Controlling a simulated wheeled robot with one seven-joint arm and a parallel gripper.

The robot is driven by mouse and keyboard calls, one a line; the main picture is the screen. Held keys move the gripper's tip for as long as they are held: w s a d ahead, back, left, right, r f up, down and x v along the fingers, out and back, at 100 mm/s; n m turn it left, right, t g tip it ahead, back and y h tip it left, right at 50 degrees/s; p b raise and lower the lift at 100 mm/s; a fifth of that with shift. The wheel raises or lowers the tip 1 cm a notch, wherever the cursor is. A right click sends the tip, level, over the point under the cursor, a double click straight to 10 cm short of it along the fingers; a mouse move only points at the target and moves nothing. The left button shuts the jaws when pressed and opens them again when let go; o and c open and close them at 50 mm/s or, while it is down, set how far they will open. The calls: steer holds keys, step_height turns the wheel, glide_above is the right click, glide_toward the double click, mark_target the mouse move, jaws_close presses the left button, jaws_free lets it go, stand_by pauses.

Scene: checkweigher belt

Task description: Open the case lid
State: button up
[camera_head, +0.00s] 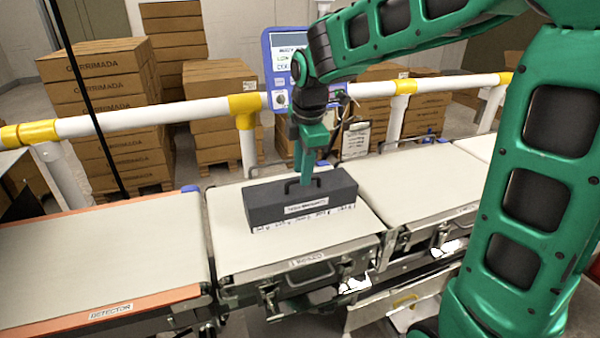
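The case (265,207) is a dark grey, long box with a white label on its front side. It sits on the pale belt of the middle conveyor section (232,248), and its lid looks shut. A dark handle (289,188) stands on its top. My green gripper (305,178) points straight down over the case, with its fingertips at or just behind the handle. Whether the fingers touch the handle is unclear. The fingers overlap in this view, so the gap between them is hidden.
A white guard rail with yellow joints (244,105) runs behind the belts. A blue-framed display (280,60) stands behind the case. A belt section with orange edges (100,260) lies at left, another pale belt (415,180) at right. Stacked cartons (100,100) stand beyond the rail.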

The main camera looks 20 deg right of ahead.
steer(key=shift+w+f, duration=0.15)
steer(key=shift+f, duration=0.45)
jaws_close()
stand_by(1.1)
